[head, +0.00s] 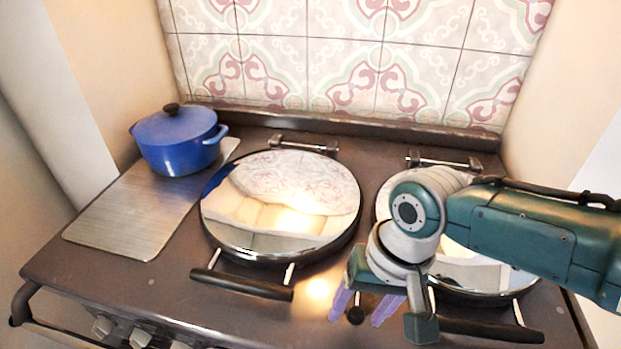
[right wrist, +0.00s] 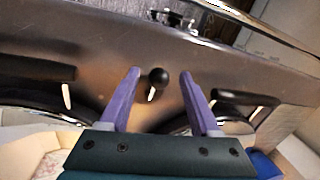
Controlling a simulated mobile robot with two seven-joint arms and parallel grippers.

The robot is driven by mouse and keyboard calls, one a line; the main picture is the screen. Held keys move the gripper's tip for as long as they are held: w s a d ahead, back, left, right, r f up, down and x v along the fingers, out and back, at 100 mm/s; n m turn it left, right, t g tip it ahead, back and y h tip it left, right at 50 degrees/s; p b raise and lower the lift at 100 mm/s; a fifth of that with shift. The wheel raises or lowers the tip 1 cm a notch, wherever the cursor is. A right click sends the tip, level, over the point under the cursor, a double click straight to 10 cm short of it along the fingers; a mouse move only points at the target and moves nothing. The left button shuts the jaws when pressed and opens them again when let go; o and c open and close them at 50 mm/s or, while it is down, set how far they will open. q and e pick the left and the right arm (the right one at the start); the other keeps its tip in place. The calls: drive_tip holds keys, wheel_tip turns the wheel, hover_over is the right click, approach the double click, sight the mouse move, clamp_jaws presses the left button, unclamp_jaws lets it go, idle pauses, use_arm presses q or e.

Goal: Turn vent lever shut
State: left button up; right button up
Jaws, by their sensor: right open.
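The vent lever is a small stub with a round black knob (head: 356,315) on the stove top near its front edge, between the two lids. In the right wrist view the knob (right wrist: 157,77) shows between the fingertips, with a pale stem below it. My right gripper (head: 357,311) has purple fingers and is open, pointing down at the lever. In the right wrist view the open gripper (right wrist: 160,73) has a finger on each side of the knob, with gaps visible on both sides. My left gripper is not in view.
A domed chrome lid (head: 280,205) with a black bar handle (head: 242,284) lies left of the lever. A second lid (head: 470,275) is partly hidden under my right arm. A blue pot (head: 178,142) stands on a metal plate (head: 135,215) at left. Knobs line the stove front.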

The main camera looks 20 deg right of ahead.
sight(365, 331)
wheel_tip(365, 331, up, 10)
drive_tip(key=d+p, duration=0.1)
drive_tip(key=p, duration=0.2)
drive_tip(key=shift+s+d+f, duration=0.25)
drive_tip(key=shift+s+d, duration=0.05)
drive_tip(key=shift+d, duration=0.1)
drive_tip(key=shift+a, duration=0.1)
